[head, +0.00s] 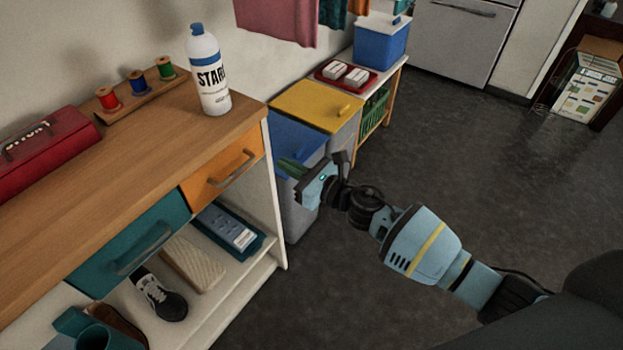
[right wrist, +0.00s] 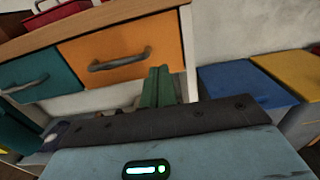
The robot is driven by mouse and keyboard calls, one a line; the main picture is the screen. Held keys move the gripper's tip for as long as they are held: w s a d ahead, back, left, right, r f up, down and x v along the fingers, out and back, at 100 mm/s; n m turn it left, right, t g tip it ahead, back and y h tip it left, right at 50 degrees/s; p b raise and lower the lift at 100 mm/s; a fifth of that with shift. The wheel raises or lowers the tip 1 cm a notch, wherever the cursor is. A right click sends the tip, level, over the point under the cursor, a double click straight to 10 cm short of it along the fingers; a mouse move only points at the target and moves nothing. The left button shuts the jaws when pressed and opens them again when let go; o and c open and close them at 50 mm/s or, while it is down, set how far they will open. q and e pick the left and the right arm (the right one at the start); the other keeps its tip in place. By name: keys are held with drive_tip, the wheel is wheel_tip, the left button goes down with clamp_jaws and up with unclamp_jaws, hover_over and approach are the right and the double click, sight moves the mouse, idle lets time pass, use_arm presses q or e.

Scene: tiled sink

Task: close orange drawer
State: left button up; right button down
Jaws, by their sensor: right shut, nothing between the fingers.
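The orange drawer (head: 231,163) is in the upper right of the wooden-topped cabinet, with a grey bar handle (head: 233,170). Its front looks about level with the cabinet face, and I see no clear gap. In the right wrist view the orange drawer (right wrist: 118,55) and its handle show at upper left of centre. My right gripper (head: 291,168) is to the right of the drawer front, apart from it, in front of the blue bin. Its green fingers (right wrist: 158,88) are shut and empty, overlapping the drawer's right end in the wrist view. My left gripper is not in view.
A teal drawer (head: 130,245) is left of the orange one. Below are open shelves with a shoe (head: 160,297) and a blue tray (head: 232,231). A blue bin (head: 297,143) and yellow-lidded bin (head: 318,104) stand to the right. A spray bottle (head: 208,75) stands on top.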

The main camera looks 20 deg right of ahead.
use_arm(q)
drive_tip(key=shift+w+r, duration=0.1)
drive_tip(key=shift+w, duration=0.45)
use_arm(e)
drive_tip(key=shift+v, duration=2.7)
